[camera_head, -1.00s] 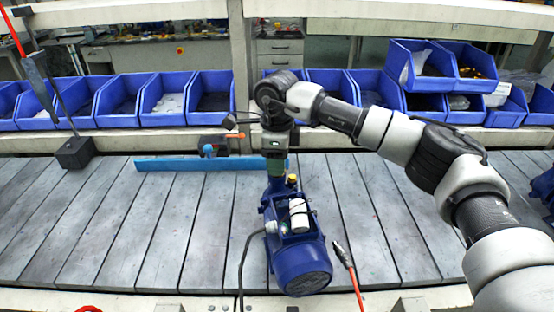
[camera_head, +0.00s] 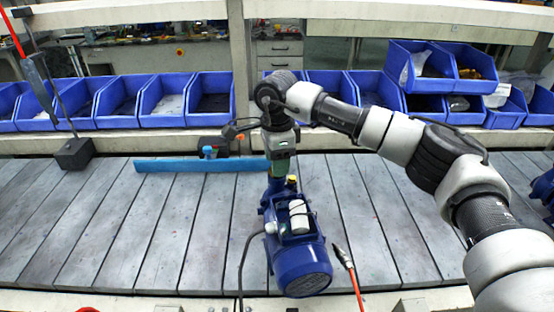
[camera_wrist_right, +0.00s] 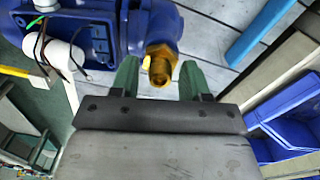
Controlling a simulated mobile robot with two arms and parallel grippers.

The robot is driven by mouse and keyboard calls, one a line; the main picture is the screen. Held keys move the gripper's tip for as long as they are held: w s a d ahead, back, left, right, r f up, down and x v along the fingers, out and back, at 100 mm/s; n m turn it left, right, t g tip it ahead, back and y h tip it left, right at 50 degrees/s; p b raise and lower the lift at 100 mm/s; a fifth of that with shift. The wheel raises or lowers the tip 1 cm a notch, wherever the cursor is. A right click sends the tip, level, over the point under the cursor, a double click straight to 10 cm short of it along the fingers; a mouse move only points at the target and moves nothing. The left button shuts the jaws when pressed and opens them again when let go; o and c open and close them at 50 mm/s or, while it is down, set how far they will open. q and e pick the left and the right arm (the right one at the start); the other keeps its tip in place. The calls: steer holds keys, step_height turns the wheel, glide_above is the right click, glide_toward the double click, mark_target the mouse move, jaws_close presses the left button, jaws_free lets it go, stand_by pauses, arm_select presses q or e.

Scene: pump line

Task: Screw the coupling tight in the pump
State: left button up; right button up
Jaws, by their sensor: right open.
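The blue pump (camera_head: 300,262) lies on the slatted bench in the middle of the head view, with a white cylinder on it. In the right wrist view the pump body (camera_wrist_right: 135,25) fills the upper left. The brass coupling (camera_wrist_right: 160,72) sits at the pump's port, its open end towards the camera. My right gripper (camera_head: 277,170) is over the far end of the pump. Its green fingers (camera_wrist_right: 160,80) are open, one on each side of the coupling, with a visible gap at the right finger. Whether the left finger touches is unclear. My left gripper is out of view.
A blue strip (camera_head: 200,164) lies on the bench left of the gripper. Blue bins (camera_head: 165,103) line the back. A black block with a rod (camera_head: 74,153) stands at left.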

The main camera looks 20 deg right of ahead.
steer(key=n, duration=0.2)
steer(key=shift+n, duration=0.4)
steer(key=n, duration=0.3)
steer(key=shift+n, duration=0.3)
jaws_close()
steer(key=shift+m, duration=1.8)
steer(key=m, duration=0.3)
